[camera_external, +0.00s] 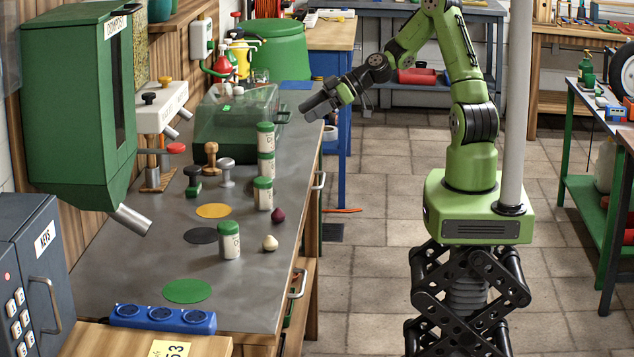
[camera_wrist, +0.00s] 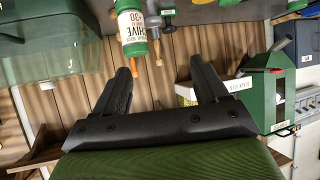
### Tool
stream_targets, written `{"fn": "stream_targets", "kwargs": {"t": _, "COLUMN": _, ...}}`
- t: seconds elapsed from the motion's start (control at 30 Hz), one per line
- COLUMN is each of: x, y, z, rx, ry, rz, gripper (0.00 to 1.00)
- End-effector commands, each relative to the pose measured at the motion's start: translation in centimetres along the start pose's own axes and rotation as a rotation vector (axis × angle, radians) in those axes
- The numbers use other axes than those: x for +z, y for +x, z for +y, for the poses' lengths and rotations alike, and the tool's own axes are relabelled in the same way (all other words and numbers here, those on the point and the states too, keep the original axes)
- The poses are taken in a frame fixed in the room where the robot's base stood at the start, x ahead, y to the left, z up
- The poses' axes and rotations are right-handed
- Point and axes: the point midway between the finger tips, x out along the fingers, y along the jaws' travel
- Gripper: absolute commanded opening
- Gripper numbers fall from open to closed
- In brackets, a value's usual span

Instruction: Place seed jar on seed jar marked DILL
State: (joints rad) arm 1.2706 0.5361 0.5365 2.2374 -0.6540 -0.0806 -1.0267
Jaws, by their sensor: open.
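Several white seed jars with green lids stand on the grey workbench. In the external view, an upper jar (camera_external: 265,141) and a middle jar (camera_external: 266,170) look stacked, with a lower jar (camera_external: 263,199) just in front or below. Another jar (camera_external: 229,243) stands alone nearer the camera. The labels are too small to read there, so I cannot tell which is DILL. My gripper (camera_external: 304,110) is open and empty, right of the upper jar and apart from it. In the wrist view, my open fingers (camera_wrist: 165,70) point toward a CHIVE jar (camera_wrist: 132,32), which appears upside down.
The green hopper (camera_external: 75,95) overhangs the bench's left side. A clear green box (camera_external: 225,125) stands behind the jars. Stamps (camera_external: 226,173), a dark red knob (camera_external: 278,215) and a pale knob (camera_external: 270,243) stand nearby. Orange, black and green discs (camera_external: 187,291) lie flat on the bench.

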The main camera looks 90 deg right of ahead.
Motion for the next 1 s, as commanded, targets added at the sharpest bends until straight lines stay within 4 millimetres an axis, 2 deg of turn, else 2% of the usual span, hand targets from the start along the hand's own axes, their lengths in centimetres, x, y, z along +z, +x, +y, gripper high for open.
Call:
{"fn": "stream_targets", "kwargs": {"t": 0.03, "x": -0.6, "y": 0.2, "z": -3.0, "rx": -0.044, "ry": -0.048, "rz": -0.085, "gripper": 0.73}}
{"fn": "stream_targets", "kwargs": {"t": 0.1, "x": -0.5, "y": -0.3, "z": -6.9, "rx": -0.078, "ry": -0.086, "rz": -0.231, "gripper": 0.73}}
{"fn": "stream_targets", "kwargs": {"t": 0.17, "x": -0.5, "y": -1.7, "z": -9.8, "rx": -0.074, "ry": -0.108, "rz": -0.345, "gripper": 0.73}}
{"fn": "stream_targets", "kwargs": {"t": 0.27, "x": -0.8, "y": -5.3, "z": -13.9, "rx": -0.013, "ry": -0.118, "rz": -0.492, "gripper": 0.73}}
{"fn": "stream_targets", "kwargs": {"t": 0.4, "x": -1.1, "y": -12.4, "z": -18.4, "rx": 0.121, "ry": -0.043, "rz": -0.569, "gripper": 0.73}}
{"fn": "stream_targets", "kwargs": {"t": 0.5, "x": -0.3, "y": -17.0, "z": -20.4, "rx": 0.18, "ry": 0.063, "rz": -0.562, "gripper": 0.73}}
{"fn": "stream_targets", "kwargs": {"t": 0.63, "x": 1.0, "y": -20.4, "z": -21.5, "rx": 0.199, "ry": 0.176, "rz": -0.548, "gripper": 0.73}}
{"fn": "stream_targets", "kwargs": {"t": 0.73, "x": 1.4, "y": -21.2, "z": -21.6, "rx": 0.201, "ry": 0.21, "rz": -0.549, "gripper": 0.73}}
{"fn": "stream_targets", "kwargs": {"t": 1.0, "x": 1.4, "y": -21.2, "z": -21.6, "rx": 0.202, "ry": 0.21, "rz": -0.55, "gripper": 0.73}}
